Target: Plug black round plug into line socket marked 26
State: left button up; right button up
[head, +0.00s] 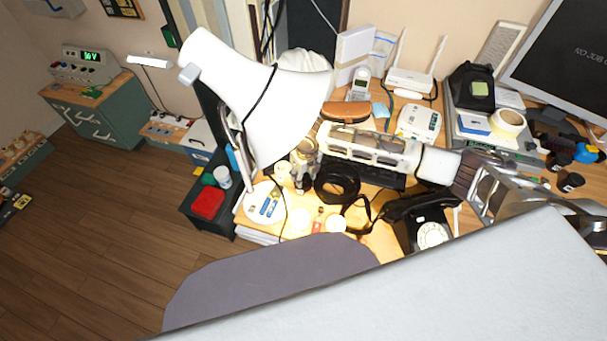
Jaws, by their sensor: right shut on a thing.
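My right arm reaches in from the right over the desk, and its gripper (303,166) points down beside the white lamp shade. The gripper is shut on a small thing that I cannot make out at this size. A black round plug cannot be told apart elsewhere. A black dial phone (427,222) stands on the desk below my arm. A coil of black cable (338,187) lies just right of the gripper. No socket marked 26 can be read. My left gripper is out of view.
A large white lamp (262,110) stands close to the left of the gripper. A white router (412,82), a brown case (346,112), a tape roll (508,123) and a monitor (565,60) crowd the desk. The floor (110,240) at left is open.

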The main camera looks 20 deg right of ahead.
jog(key=o, duration=1)
jog(key=shift+r, duration=0.1)
jog(key=shift+s+d+r, duration=0.1)
jog(key=shift+s+r, duration=0.15)
jog(key=shift+r, duration=1.7)
jog(key=shift+s+d+r, duration=0.1)
jog(key=shift+s+r, duration=0.1)
jog(key=shift+r, duration=1.75)
jog(key=shift+s+d+r, duration=0.1)
jog(key=shift+s+r, duration=0.15)
jog(key=shift+r, duration=1.7)
